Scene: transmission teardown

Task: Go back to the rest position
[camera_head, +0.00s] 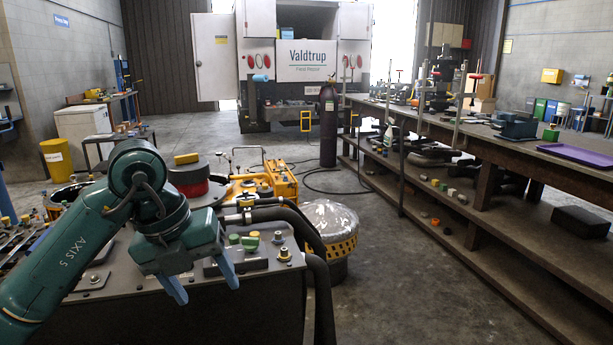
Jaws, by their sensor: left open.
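My left arm, teal, comes in from the left. My left gripper (202,285) has two blue fingers pointing down, spread apart, with nothing visible between them. It hangs in front of the near edge of a grey-topped machine bench (95,282). My right gripper does not show in this view.
A long wooden workbench (480,140) runs along the right. The floor between (420,280) is clear.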

